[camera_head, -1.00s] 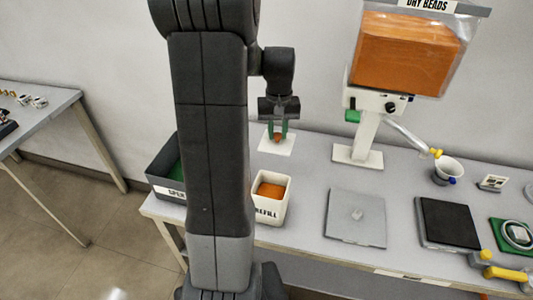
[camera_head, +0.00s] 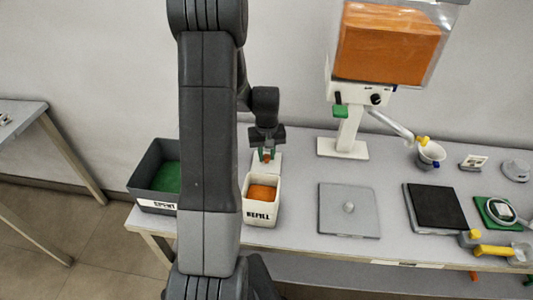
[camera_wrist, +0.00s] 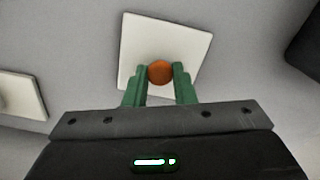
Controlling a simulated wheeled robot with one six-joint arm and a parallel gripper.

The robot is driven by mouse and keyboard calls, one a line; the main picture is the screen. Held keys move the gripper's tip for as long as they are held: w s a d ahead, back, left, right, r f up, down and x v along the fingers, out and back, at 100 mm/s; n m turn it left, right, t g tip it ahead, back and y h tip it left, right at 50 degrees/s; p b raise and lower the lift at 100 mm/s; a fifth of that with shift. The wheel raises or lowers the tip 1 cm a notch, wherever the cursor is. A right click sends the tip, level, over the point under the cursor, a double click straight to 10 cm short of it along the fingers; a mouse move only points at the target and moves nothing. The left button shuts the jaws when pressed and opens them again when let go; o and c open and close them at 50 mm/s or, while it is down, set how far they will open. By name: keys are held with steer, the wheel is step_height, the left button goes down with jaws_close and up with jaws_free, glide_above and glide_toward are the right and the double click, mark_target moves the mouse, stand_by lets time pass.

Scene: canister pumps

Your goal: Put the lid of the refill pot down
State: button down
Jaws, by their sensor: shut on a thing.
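The lid is a white square plate with an orange knob. My gripper (camera_head: 265,157) is shut on the knob, and in the wrist view its green fingers (camera_wrist: 160,82) stand on both sides of it. The lid (camera_head: 272,170) is just behind the refill pot, and its plate (camera_wrist: 185,45) shows fully flat-on in the wrist view. I cannot tell whether the lid touches the table or hangs just above it. The refill pot (camera_head: 261,218) is white, marked REFILL, open on top, with orange contents.
A dark bin (camera_head: 150,190) with green inside stands left of the pot, partly behind my arm. The white dispenser base (camera_head: 342,149) is to the right of the lid. A grey plate (camera_head: 348,225) lies right of the pot. Bare table lies between them.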

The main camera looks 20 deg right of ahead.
mark_target(267, 156)
steer(key=shift+f, duration=0.1)
steer(key=shift+f, duration=0.15)
steer(key=c, duration=1.2)
jaws_free()
step_height(267, 156, up, 12)
steer(key=shift+r, duration=0.25)
steer(key=shift+f, duration=0.15)
